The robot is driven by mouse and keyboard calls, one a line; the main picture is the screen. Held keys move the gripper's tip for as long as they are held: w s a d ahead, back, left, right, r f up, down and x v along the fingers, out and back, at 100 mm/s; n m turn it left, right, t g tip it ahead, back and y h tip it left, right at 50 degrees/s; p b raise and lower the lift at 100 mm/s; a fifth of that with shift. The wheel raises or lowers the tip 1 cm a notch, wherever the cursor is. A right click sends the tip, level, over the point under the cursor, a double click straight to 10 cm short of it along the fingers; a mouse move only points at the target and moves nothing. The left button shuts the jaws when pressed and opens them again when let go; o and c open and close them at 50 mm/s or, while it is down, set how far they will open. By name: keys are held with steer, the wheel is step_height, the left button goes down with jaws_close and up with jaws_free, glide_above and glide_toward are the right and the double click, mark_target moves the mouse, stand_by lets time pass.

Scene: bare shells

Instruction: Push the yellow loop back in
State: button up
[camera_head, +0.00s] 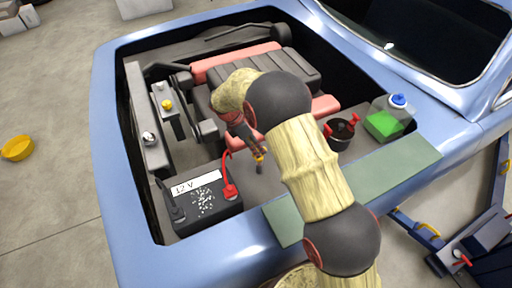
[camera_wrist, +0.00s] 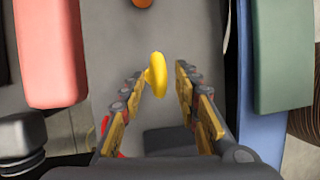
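The yellow loop (camera_wrist: 157,75) shows in the wrist view as a small upright ring, seen nearly edge-on. It stands between the tips of my gripper (camera_wrist: 160,78), closer to the left finger. A gap shows between it and the right finger, so my gripper is open; I cannot tell whether the left finger touches it. In the head view my gripper (camera_head: 257,153) points down into the engine bay, right of the red battery clamp. A small yellow spot shows at its tips there, too small to tell from the fingers. The loop's lower end is hidden.
The battery (camera_head: 207,203) with its red clamp (camera_head: 230,188) is left of my gripper. The engine block (camera_head: 265,70), a dark pot with red handles (camera_head: 340,131) and a green fluid bottle (camera_head: 388,121) are around it. A green mat (camera_head: 390,172) covers the fender.

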steer(key=shift+c, duration=0.5)
jaws_close()
stand_by(0.4)
